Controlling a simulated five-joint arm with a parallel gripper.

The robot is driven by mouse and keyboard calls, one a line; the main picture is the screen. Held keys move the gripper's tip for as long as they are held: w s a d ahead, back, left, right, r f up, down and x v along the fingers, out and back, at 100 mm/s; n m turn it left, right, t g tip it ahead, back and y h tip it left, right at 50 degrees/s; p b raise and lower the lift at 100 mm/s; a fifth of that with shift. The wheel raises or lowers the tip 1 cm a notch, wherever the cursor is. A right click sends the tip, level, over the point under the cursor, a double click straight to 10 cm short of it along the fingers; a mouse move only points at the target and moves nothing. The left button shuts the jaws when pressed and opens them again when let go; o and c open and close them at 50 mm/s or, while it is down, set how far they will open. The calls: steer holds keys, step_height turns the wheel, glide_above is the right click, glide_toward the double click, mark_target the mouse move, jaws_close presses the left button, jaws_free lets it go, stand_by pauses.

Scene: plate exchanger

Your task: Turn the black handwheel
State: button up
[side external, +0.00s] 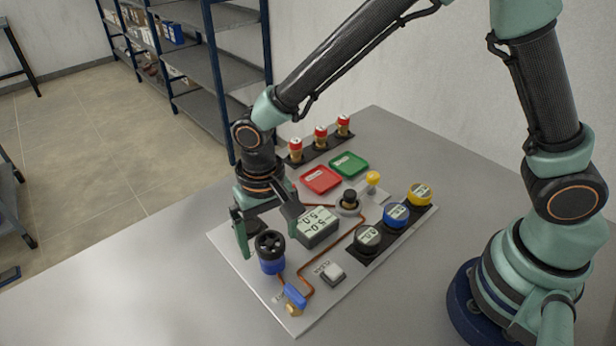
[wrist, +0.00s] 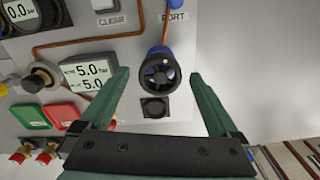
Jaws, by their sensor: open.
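The black handwheel (side external: 270,243) sits on top of a blue valve body (side external: 272,264) near the front left of the grey panel. In the wrist view the handwheel (wrist: 159,76) shows its spokes and lies between my two fingers, nearer their tips. My gripper (side external: 270,232) is open around the handwheel's sides, with a visible gap on each side in the wrist view (wrist: 160,80). The fingers do not appear to touch it. Whether the fingertips are level with the wheel or above it I cannot tell.
A display block (side external: 317,227) reading 5.0 stands right of the handwheel. A CLEAR button (side external: 333,273), a blue port fitting (side external: 295,296) and copper pipes are close by. Round gauges (side external: 367,238) and red and green trays (side external: 321,180) lie farther off. The table's left side is clear.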

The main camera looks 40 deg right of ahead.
mark_target(270, 241)
step_height(270, 241, up, 12)
stand_by(0.4)
steer(key=s+d+r+t, duration=0.2)
steer(key=d, duration=0.5)
steer(key=s+d+r+n+t, duration=0.1)
steer(key=d+r, duration=0.1)
steer(key=d, duration=0.6)
steer(key=s+d+r+n+t, duration=0.1)
steer(key=s+d+r+t, duration=0.1)
steer(key=d, duration=0.5)
steer(key=shift+s+d+r+t, duration=0.25)
steer(key=shift+s+r+t, duration=0.05)
steer(key=shift+r, duration=0.15)
